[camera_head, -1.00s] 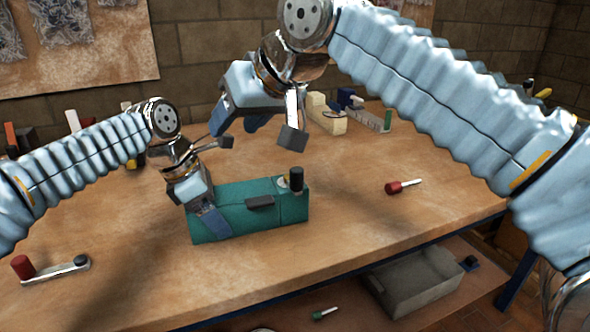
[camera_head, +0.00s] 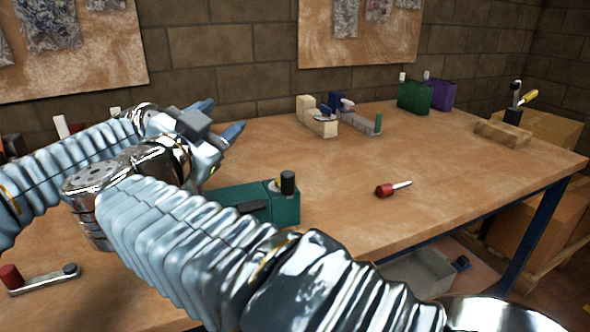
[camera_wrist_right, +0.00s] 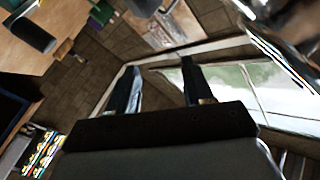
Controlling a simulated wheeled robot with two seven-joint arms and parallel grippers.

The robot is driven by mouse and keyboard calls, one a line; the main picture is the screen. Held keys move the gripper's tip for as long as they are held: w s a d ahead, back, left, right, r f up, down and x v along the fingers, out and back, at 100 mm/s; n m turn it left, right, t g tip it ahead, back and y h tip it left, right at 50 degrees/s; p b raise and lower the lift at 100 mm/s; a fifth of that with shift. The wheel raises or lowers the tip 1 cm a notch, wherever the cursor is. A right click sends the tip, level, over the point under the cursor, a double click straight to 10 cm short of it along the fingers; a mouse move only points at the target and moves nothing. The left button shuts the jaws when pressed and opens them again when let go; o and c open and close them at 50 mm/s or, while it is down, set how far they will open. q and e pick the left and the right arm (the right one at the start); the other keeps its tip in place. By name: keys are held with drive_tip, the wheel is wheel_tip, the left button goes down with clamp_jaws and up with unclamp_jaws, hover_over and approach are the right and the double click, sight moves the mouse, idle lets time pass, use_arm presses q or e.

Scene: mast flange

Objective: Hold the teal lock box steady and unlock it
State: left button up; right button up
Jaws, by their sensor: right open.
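The teal lock box (camera_head: 286,210) sits on the workbench in the head view. A black upright knob (camera_head: 288,183) stands on its right end and a dark bar (camera_head: 250,207) is on its front. Its left part is hidden behind my right arm. My right gripper (camera_head: 218,118) is raised above and beyond the box's left side, open and apart from it. The right wrist view shows its two fingers (camera_wrist_right: 160,85) spread with nothing between them, facing a wall and window. My left gripper is hidden behind the right arm.
A red-handled screwdriver (camera_head: 384,191) lies right of the box. A crank with a red knob (camera_head: 12,277) lies at front left. A cream block (camera_head: 318,120), a green box (camera_head: 414,96) and a purple box (camera_head: 442,95) stand at the back. The right half of the bench is mostly clear.

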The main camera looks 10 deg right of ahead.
sight(284, 179)
drive_tip(key=s+d+f+g+h, duration=0.35)
drive_tip(key=f+g+h, duration=0.3)
drive_tip(key=f, duration=0.45)
drive_tip(key=x, duration=1)
drive_tip(key=shift+w+d+r, duration=0.15)
drive_tip(key=shift+d+r, duration=0.2)
drive_tip(key=shift+r, duration=0.1)
clamp_jaws()
